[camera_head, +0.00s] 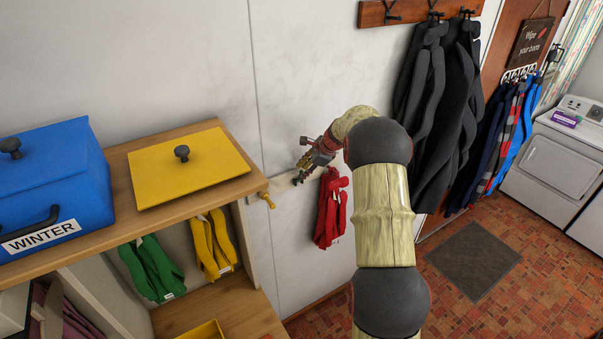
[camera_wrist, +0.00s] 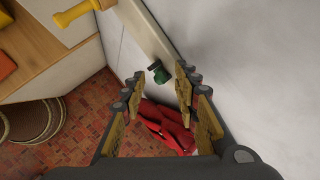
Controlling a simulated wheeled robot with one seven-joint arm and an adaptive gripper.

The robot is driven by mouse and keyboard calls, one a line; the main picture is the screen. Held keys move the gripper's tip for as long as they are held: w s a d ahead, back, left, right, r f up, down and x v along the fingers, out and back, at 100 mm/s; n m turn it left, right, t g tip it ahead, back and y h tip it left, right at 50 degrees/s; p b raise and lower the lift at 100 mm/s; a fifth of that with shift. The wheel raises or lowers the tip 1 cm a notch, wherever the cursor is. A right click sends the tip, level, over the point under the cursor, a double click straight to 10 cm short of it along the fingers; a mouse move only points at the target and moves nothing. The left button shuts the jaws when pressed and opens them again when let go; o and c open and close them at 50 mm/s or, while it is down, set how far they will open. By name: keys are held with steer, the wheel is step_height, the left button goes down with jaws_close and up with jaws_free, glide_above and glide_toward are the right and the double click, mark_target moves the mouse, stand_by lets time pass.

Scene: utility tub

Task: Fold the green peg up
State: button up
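The green peg (camera_wrist: 159,72) is a short, dark stub on a pale wall rail (camera_wrist: 146,35). It shows between and beyond my fingertips in the wrist view; whether it touches a finger is unclear. Its exact tilt is hard to tell. My gripper (camera_wrist: 160,76) is open, with one finger to each side of the peg and nothing held. In the head view my gripper (camera_head: 303,178) is at the rail (camera_head: 284,184), and I cannot make out the green peg there. A yellow peg (camera_wrist: 82,12) sticks out from the rail to the left, also visible in the head view (camera_head: 266,199).
A red garment (camera_head: 331,208) hangs just right of and below my gripper. A wooden shelf unit (camera_head: 258,186) stands close on the left, with a yellow lid (camera_head: 190,170) and blue box (camera_head: 55,185) on top. Dark coats (camera_head: 440,100) hang to the right.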

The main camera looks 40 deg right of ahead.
steer(key=v, duration=0.9)
steer(key=shift+s+r, duration=0.25)
steer(key=shift+r, duration=0.1)
